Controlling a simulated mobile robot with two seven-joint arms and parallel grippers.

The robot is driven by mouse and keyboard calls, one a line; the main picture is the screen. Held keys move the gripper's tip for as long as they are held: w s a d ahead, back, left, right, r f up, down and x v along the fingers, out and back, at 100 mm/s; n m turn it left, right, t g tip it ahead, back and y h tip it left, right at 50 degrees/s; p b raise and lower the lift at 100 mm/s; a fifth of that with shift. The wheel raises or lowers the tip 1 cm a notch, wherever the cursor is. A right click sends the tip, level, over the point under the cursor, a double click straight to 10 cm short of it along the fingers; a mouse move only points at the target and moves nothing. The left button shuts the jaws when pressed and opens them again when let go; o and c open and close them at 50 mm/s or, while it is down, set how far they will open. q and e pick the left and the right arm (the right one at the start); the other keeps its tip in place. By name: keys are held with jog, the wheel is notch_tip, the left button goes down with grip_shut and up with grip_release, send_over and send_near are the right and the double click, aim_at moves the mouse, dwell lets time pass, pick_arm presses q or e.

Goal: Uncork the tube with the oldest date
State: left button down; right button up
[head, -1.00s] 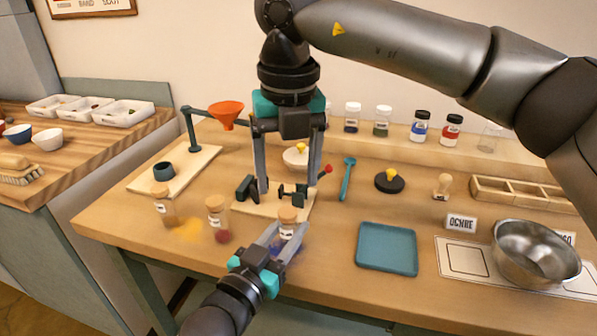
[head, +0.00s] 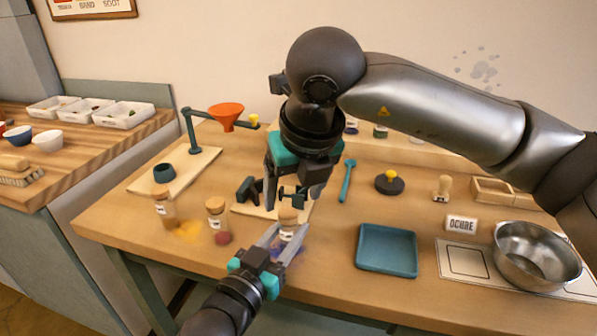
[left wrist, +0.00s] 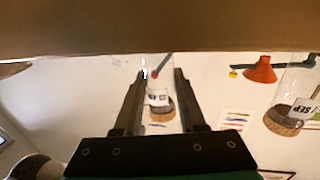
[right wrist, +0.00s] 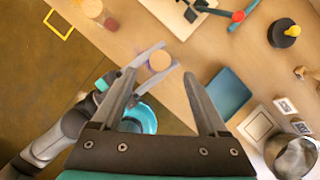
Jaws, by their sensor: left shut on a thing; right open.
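Three corked glass tubes stand near the table's front left: one with brown-yellow contents (head: 165,211), one with red contents (head: 217,222), and a third (head: 288,229) by a blue stain. My left gripper (head: 284,243) is shut on this third tube, which is upright; it also shows upside down in the left wrist view (left wrist: 158,97). Its cork (right wrist: 160,61) is on. My right gripper (head: 293,197) is open and empty, pointing down above and just behind that cork. The neighbouring tube's label (left wrist: 301,109) seems to read SEP; the held tube's date is too small to read.
A teal tray (head: 387,249) lies right of the held tube, with a metal bowl (head: 537,254) farther right. A small clamp stand (head: 247,189) stands close behind my grippers. An orange funnel (head: 226,117) on a stand is at the back left.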

aim_at(288, 213)
jog(key=x, duration=0.5)
jog(key=shift+w+f, duration=0.15)
jog(key=shift+f, duration=0.15)
jog(key=shift+c, duration=0.2)
grip_shut()
jog(key=shift+r, duration=0.1)
dwell(0.3)
pick_arm(q)
jog(key=shift+f, duration=0.1)
pick_arm(e)
jog(key=shift+r, duration=0.35)
pick_arm(q)
jog(key=shift+f, duration=0.1)
pick_arm(e)
jog(key=shift+f, duration=0.1)
